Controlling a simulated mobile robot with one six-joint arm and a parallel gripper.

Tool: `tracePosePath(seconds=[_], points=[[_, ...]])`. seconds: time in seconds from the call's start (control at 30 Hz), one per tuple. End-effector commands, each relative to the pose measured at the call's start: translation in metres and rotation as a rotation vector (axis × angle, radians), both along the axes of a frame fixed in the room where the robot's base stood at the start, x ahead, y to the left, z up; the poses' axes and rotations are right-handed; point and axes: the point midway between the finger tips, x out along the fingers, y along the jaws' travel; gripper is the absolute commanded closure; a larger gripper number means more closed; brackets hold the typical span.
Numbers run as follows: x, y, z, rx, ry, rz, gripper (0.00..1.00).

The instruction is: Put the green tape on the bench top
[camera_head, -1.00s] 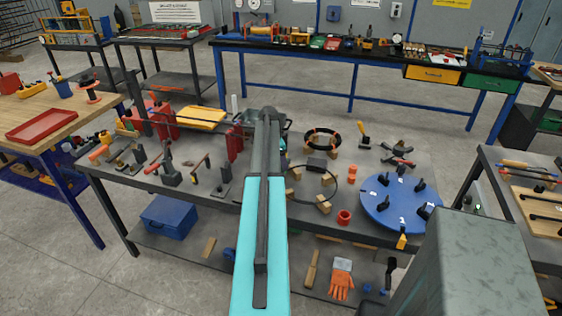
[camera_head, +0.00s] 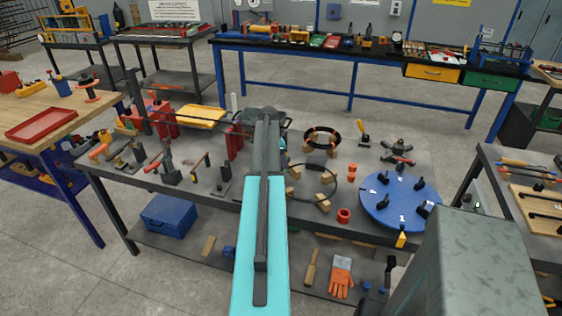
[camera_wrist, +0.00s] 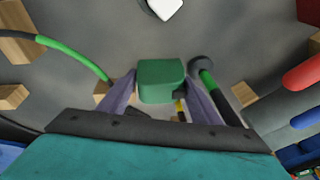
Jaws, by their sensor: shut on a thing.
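The green tape (camera_wrist: 161,82) is a rounded green block in the middle of the wrist view. My gripper (camera_wrist: 160,92) is shut on it, with a pale finger on each side. The tape is held over a grey surface; I cannot tell its height above it. In the head view my own arm covers the gripper and the tape. The grey bench top (camera_head: 240,195) spreads under and around my arm, crowded with fixtures.
On the bench stand a blue round plate (camera_head: 380,218) with black clamps, a black ring (camera_head: 322,138) on wooden blocks, a yellow tray (camera_head: 202,117), and clamps at the left. A lower shelf holds a blue toolbox (camera_head: 168,214) and an orange glove (camera_head: 341,278). A red cylinder (camera_wrist: 302,75) shows at right.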

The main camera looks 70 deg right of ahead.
Motion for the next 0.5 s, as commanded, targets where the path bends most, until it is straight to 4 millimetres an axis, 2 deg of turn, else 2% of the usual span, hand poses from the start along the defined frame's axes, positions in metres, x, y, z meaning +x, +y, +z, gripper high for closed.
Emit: tracePosePath(seconds=[0.23, 0.27, 0.5], points=[[0.0, 0.0, 0.002, -0.001, -0.001, 0.0, 0.76], [0.0, 0.0, 0.003, -0.001, -0.001, 0.0, 0.82], [0.001, 0.0, 0.018, -0.002, 0.0, 0.0, 0.82]])
